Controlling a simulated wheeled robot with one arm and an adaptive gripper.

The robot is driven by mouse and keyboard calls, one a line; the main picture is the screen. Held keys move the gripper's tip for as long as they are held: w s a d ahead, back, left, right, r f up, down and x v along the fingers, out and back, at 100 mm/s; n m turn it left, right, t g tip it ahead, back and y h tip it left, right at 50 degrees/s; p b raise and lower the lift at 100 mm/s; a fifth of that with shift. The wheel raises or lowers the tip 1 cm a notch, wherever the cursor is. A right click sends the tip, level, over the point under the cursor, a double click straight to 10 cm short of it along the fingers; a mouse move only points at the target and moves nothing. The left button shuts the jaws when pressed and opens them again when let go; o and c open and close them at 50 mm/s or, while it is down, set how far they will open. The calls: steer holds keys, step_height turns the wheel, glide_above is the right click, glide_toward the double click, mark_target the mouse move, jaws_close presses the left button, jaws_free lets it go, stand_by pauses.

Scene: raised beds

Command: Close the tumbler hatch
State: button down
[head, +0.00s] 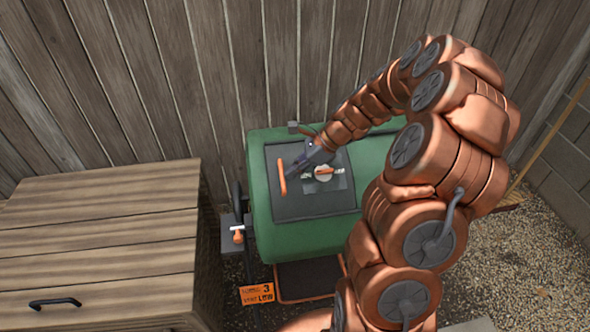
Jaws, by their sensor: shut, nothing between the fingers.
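The tumbler (295,240) is a green drum in the middle of the head view, against the fence. A dark grey hatch panel (300,205) is on its face, with an upright orange handle (281,177) at the left. My gripper (293,170) is shut and empty in front of the hatch, just right of the orange handle. I cannot tell whether it touches the handle.
A wooden slatted box (100,240) with a black handle stands at the left, close to the drum. An orange tag (258,295) hangs below the drum, beside a dark tray (308,278) on the gravel. A plank fence (230,70) closes off the back.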

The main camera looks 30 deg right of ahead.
mark_target(308, 185)
steer(key=shift+w+a, duration=0.1)
steer(key=shift+a, duration=0.2)
steer(key=d, duration=0.1)
steer(key=s+d, duration=0.1)
steer(key=d, duration=0.1)
steer(key=d+r, duration=0.1)
steer(key=shift+s+d, duration=0.3)
steer(key=b+v, duration=0.2)
steer(key=v, duration=0.7)
steer(key=shift+r+b, duration=0.25)
steer(key=shift+b, duration=0.05)
steer(key=shift+s, duration=0.15)
